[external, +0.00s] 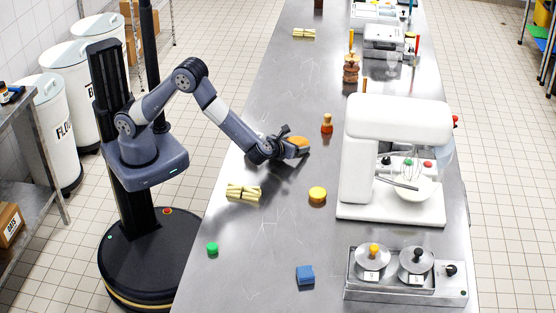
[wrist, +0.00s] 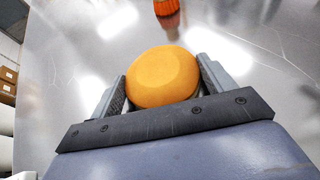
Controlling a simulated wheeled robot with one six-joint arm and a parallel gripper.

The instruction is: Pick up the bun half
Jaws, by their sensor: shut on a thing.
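The bun half (external: 298,143) is a rounded orange-tan piece at the end of my arm, over the left part of the steel table in the external view. In the wrist view the bun half (wrist: 163,77) sits between the two jaws. My gripper (external: 292,147) is shut on it, with one jaw along each side in the wrist view (wrist: 162,85). I cannot tell from these frames whether the bun half touches the table.
An orange bottle (external: 327,123) stands just beyond my gripper. A yellow round piece (external: 317,195), a pale bundle (external: 243,192), a green piece (external: 212,248) and a blue block (external: 305,275) lie nearer. A white mixer (external: 398,125) stands to the right.

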